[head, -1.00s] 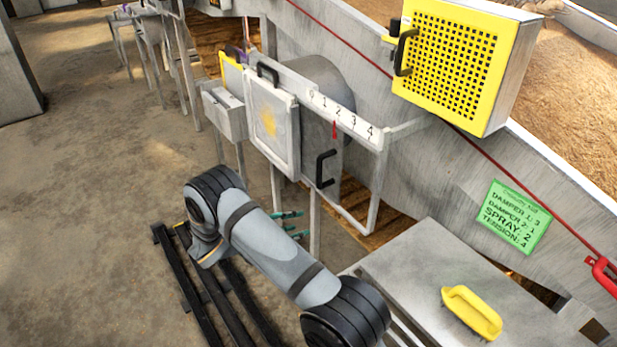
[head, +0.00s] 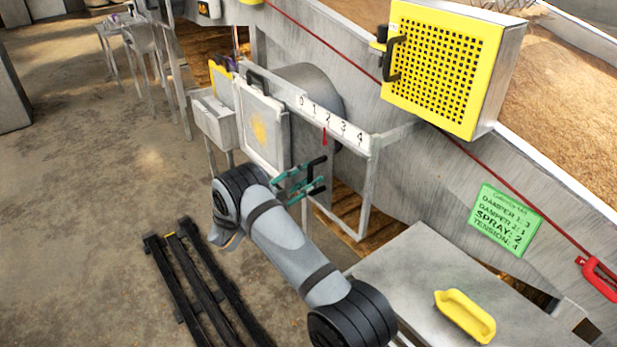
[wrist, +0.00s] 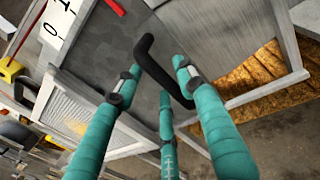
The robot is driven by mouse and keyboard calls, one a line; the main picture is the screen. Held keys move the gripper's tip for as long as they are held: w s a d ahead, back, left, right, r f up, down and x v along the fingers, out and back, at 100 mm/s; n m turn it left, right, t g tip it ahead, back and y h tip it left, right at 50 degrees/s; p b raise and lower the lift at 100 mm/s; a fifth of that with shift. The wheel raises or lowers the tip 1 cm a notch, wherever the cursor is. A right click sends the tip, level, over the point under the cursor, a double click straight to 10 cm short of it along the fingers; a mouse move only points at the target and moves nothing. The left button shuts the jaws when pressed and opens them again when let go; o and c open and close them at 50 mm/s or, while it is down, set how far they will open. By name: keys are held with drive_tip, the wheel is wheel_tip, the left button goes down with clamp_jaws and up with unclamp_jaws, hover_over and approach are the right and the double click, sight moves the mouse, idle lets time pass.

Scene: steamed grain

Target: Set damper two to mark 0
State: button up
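A damper with a grey plate (wrist: 105,55) sits in a pale metal frame. Its scale (head: 333,124) runs from 0 to 4, and its red pointer (head: 325,138) stands at about 2. I cannot read which damper number it has. A black bent handle (head: 318,161) stands out from the plate. My gripper (head: 303,182) is at this handle with its teal fingers spread. In the wrist view the handle (wrist: 150,62) reaches down between the open fingers (wrist: 158,82). I cannot tell whether any finger touches it.
A white panel with a yellow patch (head: 260,128) stands just left of the handle. A yellow grille box (head: 445,70) hangs above right. A green card (head: 506,220) lists settings. A grey table (head: 400,268) with a yellow handled tool (head: 465,316) is at lower right.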

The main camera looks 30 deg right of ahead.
drive_tip(key=shift+w+d, duration=0.25)
drive_tip(key=shift+d, duration=0.3)
drive_tip(key=c, duration=0.4)
clamp_jaws()
